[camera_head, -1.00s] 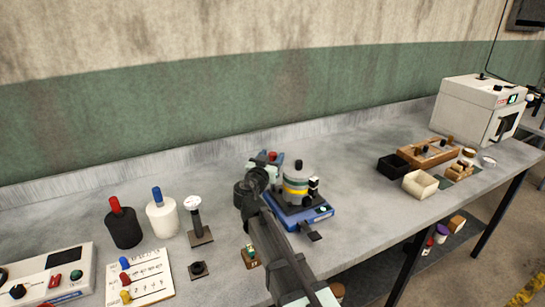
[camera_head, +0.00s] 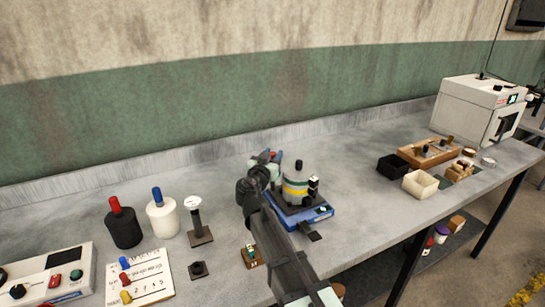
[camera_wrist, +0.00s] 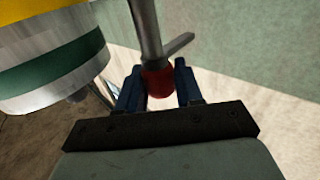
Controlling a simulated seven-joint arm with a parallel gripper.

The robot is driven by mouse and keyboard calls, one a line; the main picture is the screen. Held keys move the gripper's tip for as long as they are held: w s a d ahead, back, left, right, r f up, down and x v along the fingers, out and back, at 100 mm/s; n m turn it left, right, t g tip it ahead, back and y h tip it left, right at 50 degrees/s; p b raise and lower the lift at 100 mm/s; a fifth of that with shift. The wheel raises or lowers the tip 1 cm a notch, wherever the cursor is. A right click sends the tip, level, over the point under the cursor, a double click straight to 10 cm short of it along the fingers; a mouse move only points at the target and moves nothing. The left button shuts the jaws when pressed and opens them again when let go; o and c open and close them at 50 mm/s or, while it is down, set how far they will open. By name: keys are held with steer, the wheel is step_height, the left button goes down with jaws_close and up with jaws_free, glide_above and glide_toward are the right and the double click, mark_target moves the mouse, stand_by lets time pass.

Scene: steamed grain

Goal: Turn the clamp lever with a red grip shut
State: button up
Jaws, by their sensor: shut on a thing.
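The clamp lever shows in the wrist view as a grey metal rod (camera_wrist: 146,30) ending in a red grip (camera_wrist: 158,83). My gripper (camera_wrist: 158,78) has its two blue fingers on either side of the red grip and is shut on it. In the head view the red grip (camera_head: 273,154) is a small red spot at my gripper (camera_head: 269,158), behind and left of the clamp device. That device is a round grey pot with yellow and green bands (camera_head: 295,189) on a blue base (camera_head: 311,217). My arm hides the lever's pivot and part of the base.
Black and white bottles (camera_head: 162,217), a small post stand (camera_head: 198,222) and a button panel (camera_head: 48,278) stand to the left. Black and cream boxes (camera_head: 420,184), a wooden rack (camera_head: 428,153) and a white oven (camera_head: 474,110) stand to the right.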

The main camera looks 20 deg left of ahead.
steer(key=shift+a+h, duration=0.1)
steer(key=shift+h, duration=0.2)
steer(key=m+h, duration=0.3)
steer(key=h, duration=0.1)
steer(key=shift+w+a+g, duration=0.1)
steer(key=shift+w+g, duration=0.05)
steer(key=shift+g, duration=0.15)
steer(key=m+g+h, duration=0.1)
steer(key=m+h, duration=0.1)
steer(key=h, duration=0.1)
steer(key=m+g+h, duration=0.2)
steer(key=h, duration=0.1)
steer(key=shift+w+m, duration=0.1)
steer(key=shift+m, duration=0.2)
steer(key=m+g+h, duration=0.4)
steer(key=g, duration=0.1)
steer(key=shift+h, duration=0.4)
steer(key=shift+m+g+h, duration=0.7)
steer(key=shift+m+g, duration=0.4)
steer(key=shift+g, duration=0.4)
steer(key=shift+s+d, duration=0.2)
steer(key=o, duration=0.9)
